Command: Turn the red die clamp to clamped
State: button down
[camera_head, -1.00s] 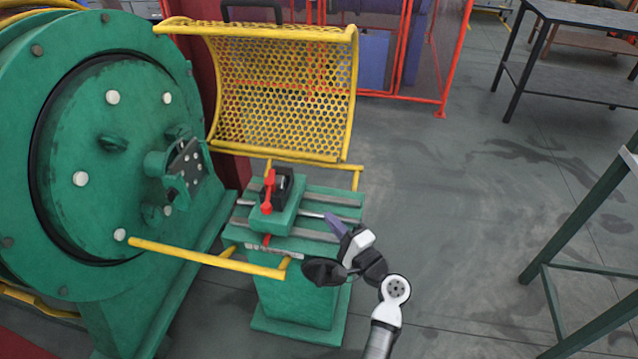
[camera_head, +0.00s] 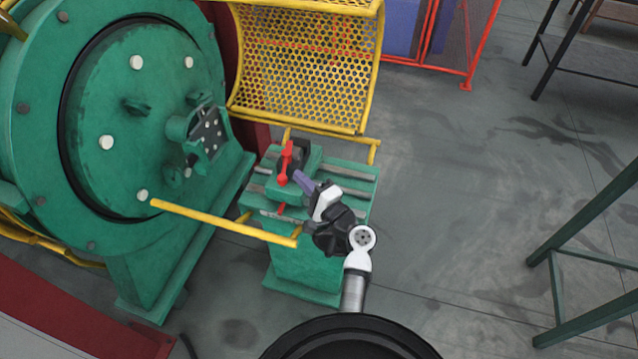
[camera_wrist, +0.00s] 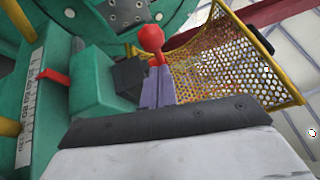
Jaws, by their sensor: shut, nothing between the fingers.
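The red die clamp (camera_head: 286,163) is an upright lever with a round knob, on the green carriage block of the small stand beside the big green disc. In the wrist view its red ball knob (camera_wrist: 151,38) stands just beyond my fingertips, its short stem running down behind them. My gripper (camera_head: 302,181) has purple fingers, shut and empty, close to the lever's lower right side in the head view. In the wrist view the shut fingers (camera_wrist: 158,88) point up at the stem. I cannot tell whether they touch it.
A yellow perforated guard (camera_head: 305,68) stands raised behind the stand. A yellow bar (camera_head: 225,222) crosses in front on the left. A small red pointer (camera_wrist: 54,77) sits by a printed scale (camera_wrist: 29,110). Open floor lies to the right, with a green frame (camera_head: 590,255) beyond.

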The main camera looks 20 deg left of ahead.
jog(key=shift+s+a+r, duration=0.1)
jog(key=shift+a, duration=0.55)
jog(key=shift+s+a+b, duration=0.3)
jog(key=shift+a+b, duration=0.05)
jog(key=shift+a, duration=0.15)
jog(key=shift+s+a+b, duration=0.3)
jog(key=shift+a, duration=0.2)
